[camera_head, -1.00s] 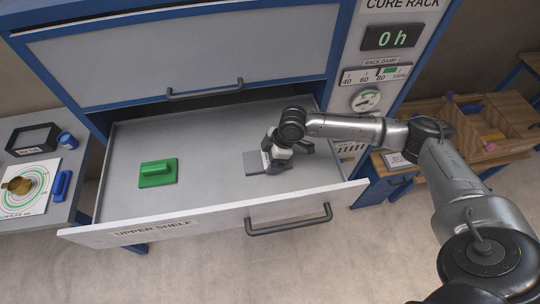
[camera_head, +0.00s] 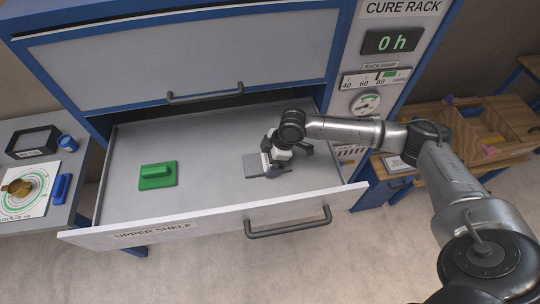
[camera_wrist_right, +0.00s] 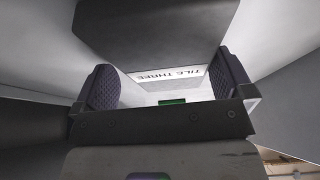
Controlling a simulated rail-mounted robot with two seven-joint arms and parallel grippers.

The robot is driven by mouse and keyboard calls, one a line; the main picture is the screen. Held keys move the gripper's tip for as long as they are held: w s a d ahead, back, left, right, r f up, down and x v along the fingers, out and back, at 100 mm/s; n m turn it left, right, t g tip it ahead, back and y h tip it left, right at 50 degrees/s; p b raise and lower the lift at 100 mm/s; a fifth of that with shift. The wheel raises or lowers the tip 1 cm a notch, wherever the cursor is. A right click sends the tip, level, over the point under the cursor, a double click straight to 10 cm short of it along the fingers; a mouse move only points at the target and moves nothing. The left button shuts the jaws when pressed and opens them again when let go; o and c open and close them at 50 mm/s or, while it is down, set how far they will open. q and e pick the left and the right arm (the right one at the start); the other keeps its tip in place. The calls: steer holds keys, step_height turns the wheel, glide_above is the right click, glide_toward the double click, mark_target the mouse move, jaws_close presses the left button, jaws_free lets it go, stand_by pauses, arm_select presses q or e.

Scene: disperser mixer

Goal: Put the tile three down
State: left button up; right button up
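Tile three (camera_head: 255,167) is a flat grey slab in the right part of the open drawer (camera_head: 210,205). My right gripper (camera_head: 270,165) is at its right side, low over the drawer floor. In the right wrist view the dark grey body of the tile (camera_wrist_right: 155,30) fills the top. Its white "TILE THREE" label (camera_wrist_right: 172,75) shows upside down between my two finger pads (camera_wrist_right: 165,85). The pads stand well apart, one at each end of the white strip; whether they touch it is unclear. My left gripper is not in view.
A green block with a handle (camera_head: 157,175) lies in the drawer's left part, with bare floor between it and the tile. The drawer front carries a dark handle (camera_head: 288,226). The cabinet front (camera_head: 190,60) rises behind. A side table with a dial plate stands left.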

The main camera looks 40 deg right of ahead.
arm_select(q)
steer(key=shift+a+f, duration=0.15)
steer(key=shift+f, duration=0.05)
arm_select(e)
steer(key=shift+s+f, duration=0.35)
steer(key=shift+f, duration=0.35)
steer(key=shift+a+r, duration=0.1)
steer(key=shift+r, duration=0.2)
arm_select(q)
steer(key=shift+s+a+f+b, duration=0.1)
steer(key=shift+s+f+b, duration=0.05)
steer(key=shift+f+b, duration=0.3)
arm_select(e)
steer(key=v, duration=1.3)
steer(key=shift+w+a, duration=0.2)
steer(key=shift+a, duration=0.1)
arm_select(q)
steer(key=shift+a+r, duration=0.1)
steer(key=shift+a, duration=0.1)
